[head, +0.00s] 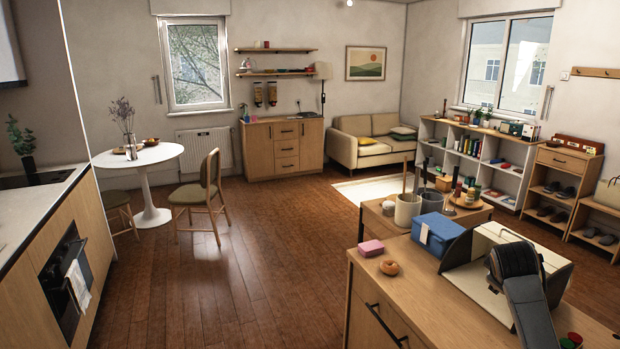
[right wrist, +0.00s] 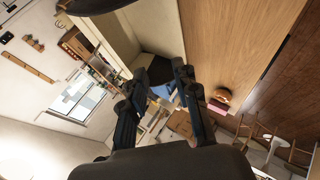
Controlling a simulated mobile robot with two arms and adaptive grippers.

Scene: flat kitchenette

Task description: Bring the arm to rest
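My right arm (head: 528,300) comes in at the lower right of the head view, above the wooden counter (head: 420,285). It covers part of a white and dark-grey upright holder (head: 488,240). Its fingertips cannot be made out there. In the right wrist view my right gripper (right wrist: 158,78) has its two dark fingers spread apart, with nothing held between them. My left gripper is not in the head view.
On the counter are a blue box (head: 437,233), a pink block (head: 371,247) and a brown ring (head: 389,267). Grey pots (head: 407,208) with utensils stand behind. A round white table (head: 140,158) and chair (head: 203,190) are at left. The middle floor (head: 270,260) is clear.

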